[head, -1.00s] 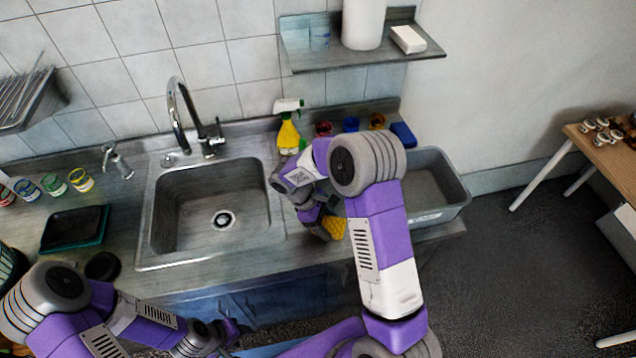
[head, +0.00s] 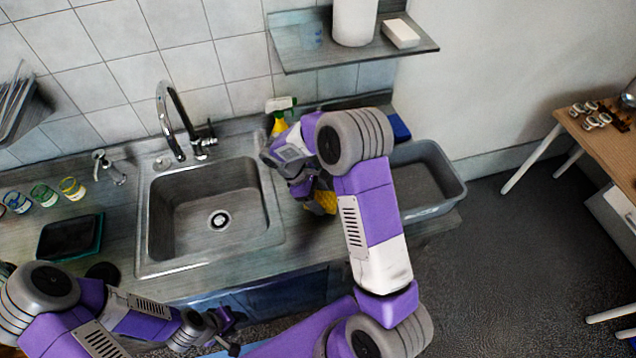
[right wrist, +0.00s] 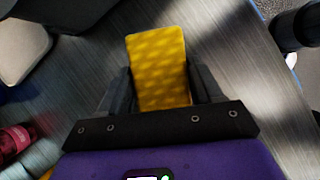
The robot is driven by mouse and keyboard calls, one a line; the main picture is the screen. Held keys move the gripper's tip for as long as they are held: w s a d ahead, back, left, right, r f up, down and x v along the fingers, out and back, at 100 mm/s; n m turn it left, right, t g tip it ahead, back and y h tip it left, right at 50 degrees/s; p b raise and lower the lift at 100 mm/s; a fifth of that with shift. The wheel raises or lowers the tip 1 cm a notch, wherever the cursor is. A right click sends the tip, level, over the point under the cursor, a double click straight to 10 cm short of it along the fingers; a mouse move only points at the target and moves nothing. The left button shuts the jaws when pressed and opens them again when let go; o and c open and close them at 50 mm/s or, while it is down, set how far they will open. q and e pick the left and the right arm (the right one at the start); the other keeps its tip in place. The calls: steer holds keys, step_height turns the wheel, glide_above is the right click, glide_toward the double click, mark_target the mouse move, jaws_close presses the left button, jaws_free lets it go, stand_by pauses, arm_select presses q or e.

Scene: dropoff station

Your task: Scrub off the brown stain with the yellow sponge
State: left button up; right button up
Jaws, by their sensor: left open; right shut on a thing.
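The yellow sponge (head: 325,202) is over the counter (head: 296,232), just right of the sink. In the right wrist view the sponge (right wrist: 158,62) sticks out from between the two dark fingers. My right gripper (right wrist: 160,88) is shut on it. In the head view my right gripper (head: 311,190) is partly hidden by my arm. I cannot tell whether the sponge touches the counter. No brown stain shows in either view; my right arm and the sponge cover part of the counter. My left gripper (head: 229,334) is open and empty in front of the counter's front edge.
The sink (head: 190,215) with its faucet (head: 172,120) lies left of the sponge. A spray bottle (head: 279,119) stands behind my right arm. A grey tub (head: 432,207) is at right, a blue block (head: 399,128) behind it. A red jar (right wrist: 14,140) shows in the wrist view.

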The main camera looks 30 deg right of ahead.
step_height(320, 180, up, 3)
steer(key=shift+w+f+p, duration=0.15)
steer(key=shift+f+p, duration=0.05)
steer(key=shift+p, duration=0.65)
steer(key=shift+r+p, duration=0.7)
steer(key=shift+r, duration=0.3)
steer(key=shift+f, duration=0.1)
